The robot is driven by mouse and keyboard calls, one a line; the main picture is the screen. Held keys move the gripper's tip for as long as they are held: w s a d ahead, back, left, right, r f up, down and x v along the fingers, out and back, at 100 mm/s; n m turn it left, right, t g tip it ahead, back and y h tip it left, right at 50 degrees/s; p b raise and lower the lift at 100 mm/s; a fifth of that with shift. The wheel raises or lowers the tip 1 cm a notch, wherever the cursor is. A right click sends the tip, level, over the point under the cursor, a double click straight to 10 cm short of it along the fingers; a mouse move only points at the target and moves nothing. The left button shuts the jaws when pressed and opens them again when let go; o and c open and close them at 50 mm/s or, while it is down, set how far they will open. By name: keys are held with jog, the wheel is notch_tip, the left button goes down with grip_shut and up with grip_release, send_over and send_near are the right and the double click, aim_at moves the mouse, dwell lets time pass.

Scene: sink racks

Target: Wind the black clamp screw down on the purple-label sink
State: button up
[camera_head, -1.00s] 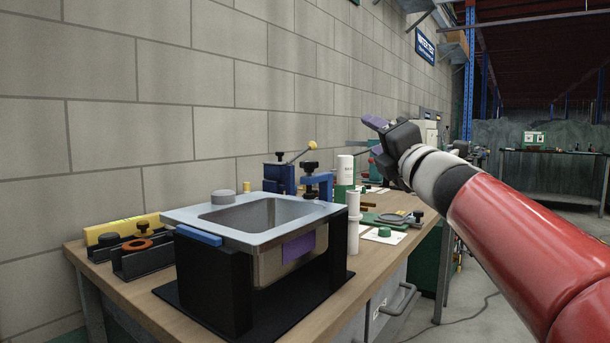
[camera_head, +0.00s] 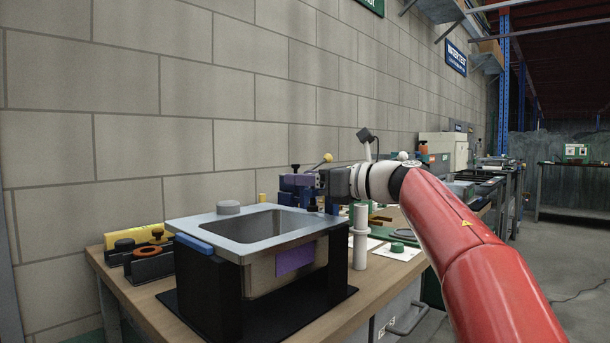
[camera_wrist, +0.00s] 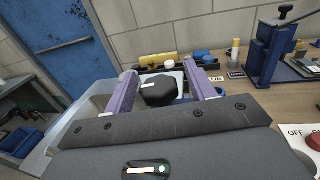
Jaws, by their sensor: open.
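The steel sink (camera_head: 190,222) sits in a black stand on the bench, with a purple label (camera_head: 295,260) on its front. The black clamp screw's knob (camera_wrist: 160,90) shows in the wrist view, between my gripper's two purple fingers (camera_wrist: 160,72). The fingers are open, one on each side of the knob, and a gap shows beside it. In the head view my gripper (camera_head: 297,185) is over the sink's far right corner, where the blue clamp (camera_head: 331,203) stands. My gripper hides the knob there, and the screw's lower end is hidden.
A white pipe fitting (camera_head: 360,238) stands right of the sink. A blue press with a lever (camera_wrist: 270,48) stands behind. Black holders with a yellow level (camera_head: 138,240) are at the left. A red button (camera_wrist: 313,140) on an OFF-marked panel is near the gripper's right.

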jog(key=shift+w+a, duration=0.1)
jog(key=shift+a, duration=0.2)
jog(key=c, duration=1)
jog(key=shift+o, duration=0.2)
